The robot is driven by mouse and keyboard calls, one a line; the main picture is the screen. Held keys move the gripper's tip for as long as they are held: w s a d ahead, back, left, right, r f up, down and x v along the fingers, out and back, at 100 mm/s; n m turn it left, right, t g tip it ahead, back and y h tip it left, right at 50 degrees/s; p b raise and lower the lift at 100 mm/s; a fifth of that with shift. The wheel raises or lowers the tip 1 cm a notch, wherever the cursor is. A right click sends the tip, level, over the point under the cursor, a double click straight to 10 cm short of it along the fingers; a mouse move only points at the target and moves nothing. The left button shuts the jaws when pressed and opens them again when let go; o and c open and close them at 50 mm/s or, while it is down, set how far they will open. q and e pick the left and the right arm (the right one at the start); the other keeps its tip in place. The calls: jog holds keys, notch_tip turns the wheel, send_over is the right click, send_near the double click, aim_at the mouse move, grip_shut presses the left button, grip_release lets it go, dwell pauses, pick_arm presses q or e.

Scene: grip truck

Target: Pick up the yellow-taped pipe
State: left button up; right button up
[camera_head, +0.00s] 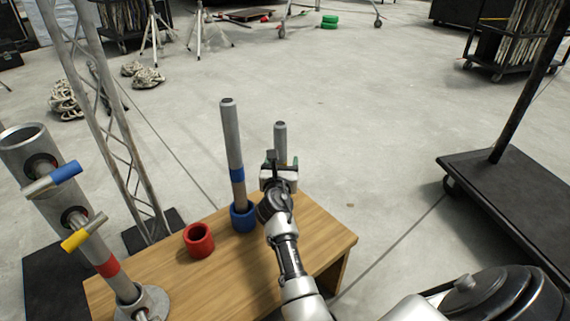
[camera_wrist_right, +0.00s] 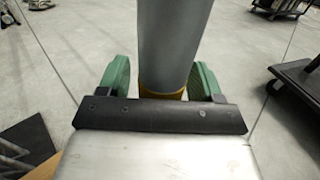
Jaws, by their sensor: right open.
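The yellow-taped pipe (camera_head: 280,136) stands upright at the far right part of the wooden table; its lower part is hidden behind my right gripper (camera_head: 280,166) in the head view. In the right wrist view the grey pipe (camera_wrist_right: 172,38) rises between the two green fingers of that gripper, with its yellow tape (camera_wrist_right: 162,91) level with them. The gripper is open around the pipe, one finger on each side. Whether a finger touches the pipe, I cannot tell. My left gripper is not in view.
A blue-taped pipe (camera_head: 232,145) stands in a blue holder (camera_head: 243,217) just left of my right gripper. An empty red holder (camera_head: 199,240) sits on the wooden table (camera_head: 222,279). A large stand (camera_head: 98,249) with blue and yellow handles is at the left. A black cart (camera_head: 515,193) is at right.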

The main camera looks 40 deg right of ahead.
jog(key=shift+a, duration=0.1)
jog(key=c, duration=1.1)
jog(key=shift+c, duration=0.2)
jog(key=shift+r, duration=0.2)
